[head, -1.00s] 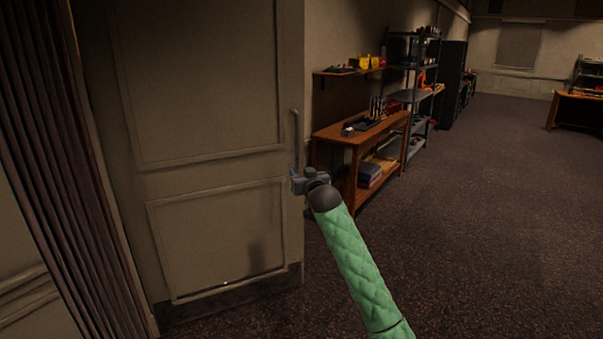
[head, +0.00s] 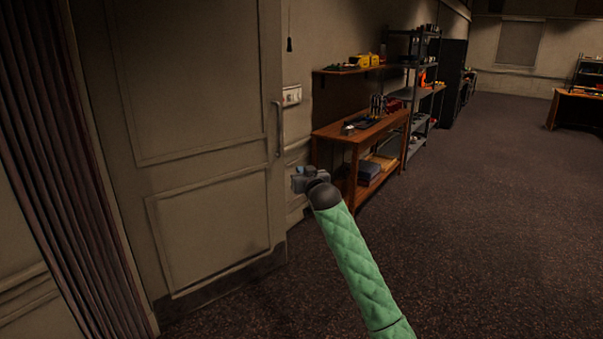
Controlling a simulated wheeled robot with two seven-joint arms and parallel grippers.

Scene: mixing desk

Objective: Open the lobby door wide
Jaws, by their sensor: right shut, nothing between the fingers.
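The lobby door (head: 205,165) is a beige panelled door at the left, standing ajar and angled away from me. Its vertical bar handle (head: 279,130) is near its right edge. My right gripper (head: 299,181), on the green padded arm, is shut and empty. In the picture it is just right of the door's edge and below the handle, apart from the handle. My left gripper is not in view.
A dark pleated curtain (head: 52,160) hangs left of the door. A wooden workbench (head: 350,133) with tools and a metal shelf (head: 420,90) stand along the wall beyond the door. The carpeted floor (head: 480,220) at the right is clear.

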